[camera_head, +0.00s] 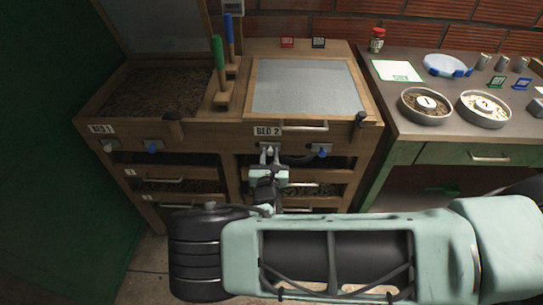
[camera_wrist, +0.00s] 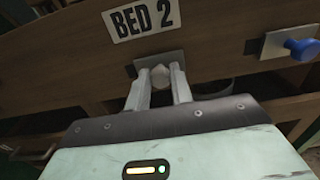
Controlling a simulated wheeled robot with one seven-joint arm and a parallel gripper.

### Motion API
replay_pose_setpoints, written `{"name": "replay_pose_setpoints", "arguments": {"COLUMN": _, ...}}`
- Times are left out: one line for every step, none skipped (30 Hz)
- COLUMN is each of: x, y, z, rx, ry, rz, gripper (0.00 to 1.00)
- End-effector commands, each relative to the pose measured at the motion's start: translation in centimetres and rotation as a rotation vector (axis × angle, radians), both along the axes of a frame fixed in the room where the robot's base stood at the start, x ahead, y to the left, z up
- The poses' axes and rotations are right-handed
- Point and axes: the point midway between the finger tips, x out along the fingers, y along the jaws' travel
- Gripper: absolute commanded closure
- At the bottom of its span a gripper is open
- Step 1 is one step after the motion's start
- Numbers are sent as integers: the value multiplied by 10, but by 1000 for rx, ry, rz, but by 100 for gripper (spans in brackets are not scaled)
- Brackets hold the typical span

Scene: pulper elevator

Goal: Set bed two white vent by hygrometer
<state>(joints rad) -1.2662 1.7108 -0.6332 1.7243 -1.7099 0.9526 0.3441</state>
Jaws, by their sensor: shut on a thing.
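The bed two front carries a "BED 2" label (camera_head: 268,131), which also shows in the wrist view (camera_wrist: 146,19). Below it is the white vent knob (camera_wrist: 177,74) on a small metal plate. My gripper (camera_wrist: 160,88) has its two fingers closed around this knob; in the head view my gripper (camera_head: 269,160) reaches the front of bed two. A blue knob (camera_wrist: 302,49) sits on its own plate to the right, apart from my fingers.
Bed 1 (camera_head: 101,129), with its lid raised, stands left with its own white and blue knobs. Green and blue handled tools (camera_head: 220,64) stand between the beds. A grey lid (camera_head: 306,88) covers bed two. A side table (camera_head: 400,128) with bowls stands right.

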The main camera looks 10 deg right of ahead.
Motion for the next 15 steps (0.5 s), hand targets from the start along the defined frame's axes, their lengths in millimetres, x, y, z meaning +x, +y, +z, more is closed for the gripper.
{"name": "replay_pose_setpoints", "arguments": {"x": 3, "y": 10, "z": -3, "rx": 5, "ry": -3, "rz": 4, "gripper": 100}}
{"name": "replay_pose_setpoints", "arguments": {"x": 4, "y": 15, "z": -3, "rx": 5, "ry": -3, "rz": 4, "gripper": 100}}
{"name": "replay_pose_setpoints", "arguments": {"x": 6, "y": 21, "z": -3, "rx": 5, "ry": -3, "rz": 3, "gripper": 100}}
{"name": "replay_pose_setpoints", "arguments": {"x": 7, "y": 24, "z": -2, "rx": 5, "ry": -3, "rz": 3, "gripper": 100}}
{"name": "replay_pose_setpoints", "arguments": {"x": 8, "y": 27, "z": -2, "rx": 5, "ry": -2, "rz": 2, "gripper": 100}}
{"name": "replay_pose_setpoints", "arguments": {"x": 8, "y": 29, "z": -1, "rx": 5, "ry": -2, "rz": 2, "gripper": 100}}
{"name": "replay_pose_setpoints", "arguments": {"x": 9, "y": 30, "z": -1, "rx": 3, "ry": -2, "rz": 2, "gripper": 100}}
{"name": "replay_pose_setpoints", "arguments": {"x": 9, "y": 31, "z": -1, "rx": 2, "ry": -2, "rz": 3, "gripper": 100}}
{"name": "replay_pose_setpoints", "arguments": {"x": 9, "y": 31, "z": 0, "rx": 2, "ry": -2, "rz": 3, "gripper": 100}}
{"name": "replay_pose_setpoints", "arguments": {"x": 9, "y": 31, "z": 0, "rx": 2, "ry": -2, "rz": 4, "gripper": 100}}
{"name": "replay_pose_setpoints", "arguments": {"x": 9, "y": 32, "z": 0, "rx": 2, "ry": -2, "rz": 4, "gripper": 100}}
{"name": "replay_pose_setpoints", "arguments": {"x": 9, "y": 32, "z": 0, "rx": 2, "ry": -2, "rz": 5, "gripper": 100}}
{"name": "replay_pose_setpoints", "arguments": {"x": 9, "y": 32, "z": 0, "rx": 2, "ry": -2, "rz": 5, "gripper": 100}}
{"name": "replay_pose_setpoints", "arguments": {"x": 9, "y": 32, "z": 0, "rx": 2, "ry": -2, "rz": 6, "gripper": 100}}
{"name": "replay_pose_setpoints", "arguments": {"x": 9, "y": 33, "z": 0, "rx": 3, "ry": -2, "rz": 6, "gripper": 72}}
